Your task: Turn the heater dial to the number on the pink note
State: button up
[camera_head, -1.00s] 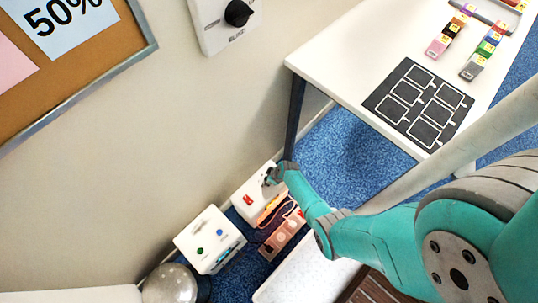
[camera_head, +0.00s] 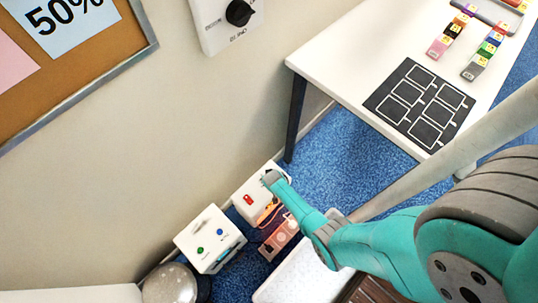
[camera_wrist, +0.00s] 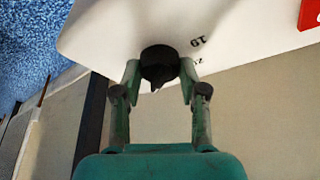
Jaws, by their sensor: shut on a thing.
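The heater (camera_head: 250,190) is a white box with a red switch, low on the floor by the wall. Its black dial (camera_wrist: 160,64) shows in the wrist view on a white face, with small printed numbers beside it, too tilted to read surely. My gripper (camera_wrist: 160,78) has a finger on each side of the dial and is shut on it. In the head view my gripper (camera_head: 271,177) covers the dial. A pink sheet (camera_head: 12,68) on the cork board is cut off by the picture edge, and no number shows on it.
A blue "50%" note (camera_head: 62,22) hangs on the board. Another black knob (camera_head: 239,13) is on a wall panel. A white box with coloured buttons (camera_head: 210,240) and a power strip (camera_head: 280,240) stand beside the heater. A white table (camera_head: 350,55) is at right.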

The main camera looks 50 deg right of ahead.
jog(key=m+g+h, duration=0.1)
jog(key=m, duration=0.2)
jog(key=shift+a+m+g+h, duration=0.1)
jog(key=shift+m+g+h, duration=0.35)
jog(key=shift+m, duration=1.55)
jog(key=shift+g, duration=0.25)
jog(key=o, duration=1.1)
jog(key=shift+w, duration=0.1)
jog(key=shift+r, duration=0.1)
jog(key=shift+v, duration=5.85)
